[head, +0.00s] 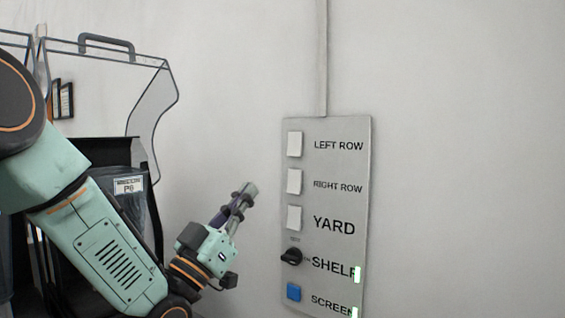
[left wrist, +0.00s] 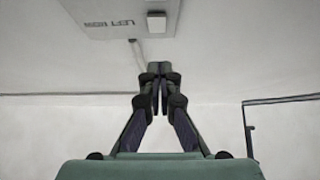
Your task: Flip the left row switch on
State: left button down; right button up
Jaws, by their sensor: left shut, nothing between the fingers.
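The left row switch (head: 294,144) is a white rocker at the top of a grey wall panel (head: 345,190), beside the label LEFT ROW. In the left wrist view the switch (left wrist: 156,22) and its label appear upside down near the top edge. My left gripper (head: 250,190) is shut and empty, left of the panel at about the height of the right row switch (head: 294,181). In the left wrist view its closed fingertips (left wrist: 154,68) point toward the panel, with a gap between them and the switch. My right gripper is not in view.
Below on the panel are the yard switch (head: 294,217), a black shelf knob (head: 291,257) and a blue screen button (head: 294,291). Green lights glow by SHELF and SCREEN. A clear-sided machine (head: 150,100) stands at the left. The wall right of the panel is bare.

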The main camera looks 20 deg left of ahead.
aim_at(293, 151)
pick_arm(q)
jog(key=p+x, duration=0.1)
jog(key=x, duration=0.2)
jog(key=f+p+x, duration=0.1)
jog(key=x, duration=0.3)
jog(key=w+p+x, duration=0.1)
jog(key=p+x, duration=0.1)
jog(key=x, duration=0.2)
jog(key=shift+w+d+f, duration=0.1)
jog(key=shift+w+d, duration=0.25)
jog(key=shift+d, duration=0.4)
jog(key=shift+w+a+f, duration=0.1)
jog(key=shift+w+a, duration=0.15)
jog(key=shift+a, duration=0.05)
jog(key=shift+w+d+f+b, duration=0.1)
jog(key=shift+w+b, duration=0.1)
jog(key=shift+b, duration=0.3)
jog(key=shift+s+d, duration=0.15)
jog(key=shift+d, duration=0.1)
